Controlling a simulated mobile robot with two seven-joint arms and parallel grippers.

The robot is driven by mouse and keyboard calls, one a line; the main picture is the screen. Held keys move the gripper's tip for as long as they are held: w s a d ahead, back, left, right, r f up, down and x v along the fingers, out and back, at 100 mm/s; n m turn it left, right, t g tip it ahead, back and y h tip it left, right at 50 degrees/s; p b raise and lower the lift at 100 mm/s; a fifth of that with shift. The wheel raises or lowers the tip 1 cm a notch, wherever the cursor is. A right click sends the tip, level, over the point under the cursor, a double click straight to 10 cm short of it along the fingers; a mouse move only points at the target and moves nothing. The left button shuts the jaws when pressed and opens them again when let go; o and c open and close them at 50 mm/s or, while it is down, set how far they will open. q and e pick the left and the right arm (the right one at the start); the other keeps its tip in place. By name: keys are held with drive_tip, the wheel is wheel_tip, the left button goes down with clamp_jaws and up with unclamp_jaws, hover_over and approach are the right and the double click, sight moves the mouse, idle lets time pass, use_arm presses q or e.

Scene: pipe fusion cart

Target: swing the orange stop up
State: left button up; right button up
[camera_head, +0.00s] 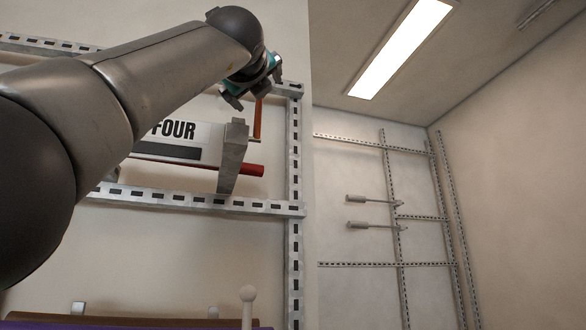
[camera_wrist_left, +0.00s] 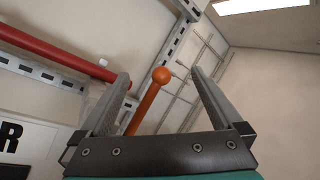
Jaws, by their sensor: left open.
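The orange stop (camera_head: 257,122) is a thin rod on the wall frame, hanging roughly upright below my left gripper in the head view. In the left wrist view the orange stop (camera_wrist_left: 146,108) ends in a round ball and shows between the two fingers. My left gripper (camera_head: 254,91) is open at the upper right corner of the frame, at the end of my arm. In the left wrist view, its fingers (camera_wrist_left: 160,76) stand apart on both sides of the stop. I cannot tell whether either finger touches it. My gripper hides the stop's upper part in the head view. My right gripper is not in view.
A red bar (camera_head: 250,170) passes by a grey bracket (camera_head: 233,157) below the stop. A sign reading FOUR (camera_head: 185,131) is partly behind my arm. A slotted metal frame (camera_head: 294,190) borders them. Two hooks (camera_head: 370,200) are on the far wall. The space right of the frame is open.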

use_arm(q)
drive_tip(key=s+d+b, duration=0.4)
drive_tip(key=s, duration=0.9)
drive_tip(key=shift+s+d+b, duration=0.15)
drive_tip(key=shift+b, duration=0.15)
idle(0.5)
